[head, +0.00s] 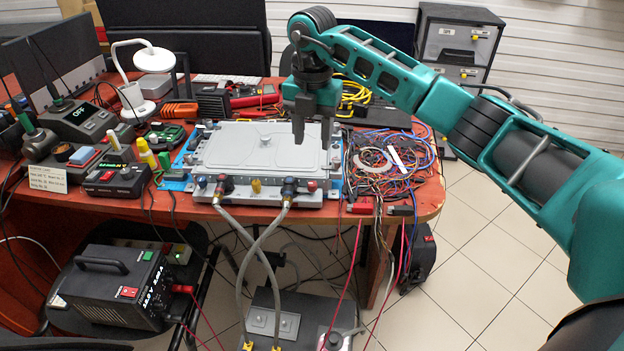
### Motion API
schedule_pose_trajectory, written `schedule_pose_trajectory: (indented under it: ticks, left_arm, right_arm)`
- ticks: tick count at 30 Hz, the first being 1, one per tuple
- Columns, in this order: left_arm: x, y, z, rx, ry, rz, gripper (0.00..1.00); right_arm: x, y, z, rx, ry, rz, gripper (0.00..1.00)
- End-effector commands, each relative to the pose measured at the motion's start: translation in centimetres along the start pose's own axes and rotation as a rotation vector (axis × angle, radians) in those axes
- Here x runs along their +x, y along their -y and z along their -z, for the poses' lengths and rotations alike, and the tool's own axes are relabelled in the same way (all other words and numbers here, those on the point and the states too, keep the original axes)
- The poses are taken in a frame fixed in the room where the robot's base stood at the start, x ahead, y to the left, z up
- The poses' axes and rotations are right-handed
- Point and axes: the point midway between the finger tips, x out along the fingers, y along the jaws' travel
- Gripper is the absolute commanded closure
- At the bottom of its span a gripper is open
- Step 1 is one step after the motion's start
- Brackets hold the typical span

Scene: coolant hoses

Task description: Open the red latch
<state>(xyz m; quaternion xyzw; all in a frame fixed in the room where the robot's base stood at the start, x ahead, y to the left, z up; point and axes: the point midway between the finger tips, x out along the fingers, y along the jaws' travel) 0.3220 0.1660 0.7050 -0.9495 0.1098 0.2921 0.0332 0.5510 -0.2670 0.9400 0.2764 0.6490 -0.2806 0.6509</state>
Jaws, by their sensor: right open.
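A grey cold plate (262,148) with a raised lid lies in a fixture on the red-brown table. Two hose couplings sit on its front edge, a left one (222,185) and a right one (289,189), each with small red and blue parts. Grey hoses run down from both and cross below the table. The red latch is too small to single out with certainty among these parts. My right gripper (312,132) points down above the right part of the plate, open and empty, behind and above the right coupling. My left gripper is out of view.
Tangled wires (385,165) lie right of the plate. Red and black clips (362,206) hang at the table's front edge. A yellow marker (147,153), a black box (116,180) and a lamp (153,60) stand to the left. A black power unit (113,288) is below.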

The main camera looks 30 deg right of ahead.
Motion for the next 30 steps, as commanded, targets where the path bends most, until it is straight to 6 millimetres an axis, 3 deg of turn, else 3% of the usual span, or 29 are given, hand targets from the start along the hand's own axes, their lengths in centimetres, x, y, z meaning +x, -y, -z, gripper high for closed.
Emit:
schedule_pose_trajectory:
  ticks: [9,15,21,30]
  left_arm:
    - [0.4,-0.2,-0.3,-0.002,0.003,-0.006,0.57]
    - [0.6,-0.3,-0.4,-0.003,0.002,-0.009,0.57]
    - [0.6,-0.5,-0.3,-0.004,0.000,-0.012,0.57]
    - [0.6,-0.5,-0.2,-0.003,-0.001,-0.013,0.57]
  right_arm:
    - [6.8,-0.1,0.2,-0.004,-0.006,0.000,0.53]
    - [10.0,-0.1,0.2,-0.005,-0.006,-0.002,0.53]
    - [11.4,-0.1,0.2,-0.005,-0.005,-0.004,0.53]
    - [11.6,-0.2,0.2,-0.006,-0.004,-0.005,0.53]
